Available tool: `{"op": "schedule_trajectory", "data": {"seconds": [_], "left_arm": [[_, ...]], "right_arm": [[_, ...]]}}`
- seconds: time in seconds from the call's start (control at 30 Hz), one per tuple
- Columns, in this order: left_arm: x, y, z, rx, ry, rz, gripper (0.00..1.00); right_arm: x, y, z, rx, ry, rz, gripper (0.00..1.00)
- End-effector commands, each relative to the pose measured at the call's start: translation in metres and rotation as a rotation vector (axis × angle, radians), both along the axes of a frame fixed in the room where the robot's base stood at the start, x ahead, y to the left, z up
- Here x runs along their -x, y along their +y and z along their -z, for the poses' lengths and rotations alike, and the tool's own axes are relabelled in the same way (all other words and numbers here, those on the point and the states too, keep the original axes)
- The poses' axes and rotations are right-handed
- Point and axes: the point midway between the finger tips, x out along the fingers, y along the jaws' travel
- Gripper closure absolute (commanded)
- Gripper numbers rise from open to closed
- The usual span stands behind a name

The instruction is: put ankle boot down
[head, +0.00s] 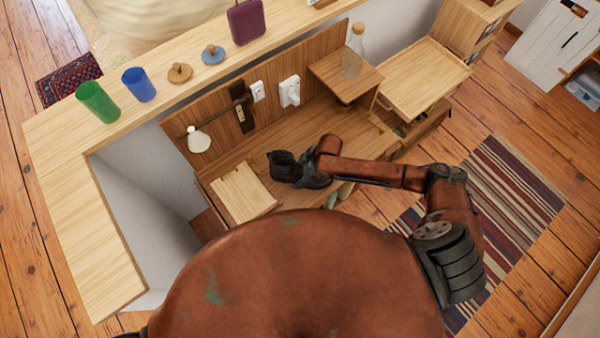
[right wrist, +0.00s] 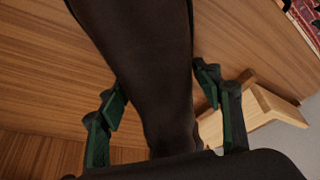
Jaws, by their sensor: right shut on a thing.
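The dark ankle boot (head: 283,165) is at the desk's wooden surface (head: 245,160) in the head view, close to the light wooden panel. I cannot tell whether it touches the surface. My right gripper (head: 312,178) is shut on it from the right. In the right wrist view the boot (right wrist: 140,70) fills the middle as a dark brown shape. The right gripper's green-padded fingers (right wrist: 165,105) stand on either side of it. The boot hides part of the surface behind. My left gripper is not in view.
A light wooden panel (head: 243,193) lies left of the boot. A small raised shelf (head: 345,75) with a glass bottle (head: 353,50) stands behind right. A lamp (head: 198,140) is on the back panel. Cups (head: 138,85) and knobs line the ledge. A striped rug (head: 510,185) lies at right.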

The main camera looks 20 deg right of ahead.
Motion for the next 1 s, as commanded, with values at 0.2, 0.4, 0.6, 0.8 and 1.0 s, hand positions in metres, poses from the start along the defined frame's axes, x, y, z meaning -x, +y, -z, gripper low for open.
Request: {"op": "schedule_trajectory", "data": {"seconds": [0.2,0.4,0.6,0.8,1.0], "left_arm": [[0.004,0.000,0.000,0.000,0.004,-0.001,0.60],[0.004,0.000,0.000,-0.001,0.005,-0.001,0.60],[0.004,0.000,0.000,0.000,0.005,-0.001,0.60],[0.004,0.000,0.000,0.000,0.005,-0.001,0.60],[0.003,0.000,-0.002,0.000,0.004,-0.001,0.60]], "right_arm": [[0.001,0.000,0.000,0.001,0.001,0.000,0.60],[0.001,0.000,0.001,0.000,0.002,0.000,0.74],[0.000,0.001,-0.001,-0.002,0.000,0.000,0.88],[0.000,0.001,-0.001,-0.002,0.000,0.000,0.91],[-0.001,0.000,-0.012,-0.002,-0.001,-0.001,0.92]]}}
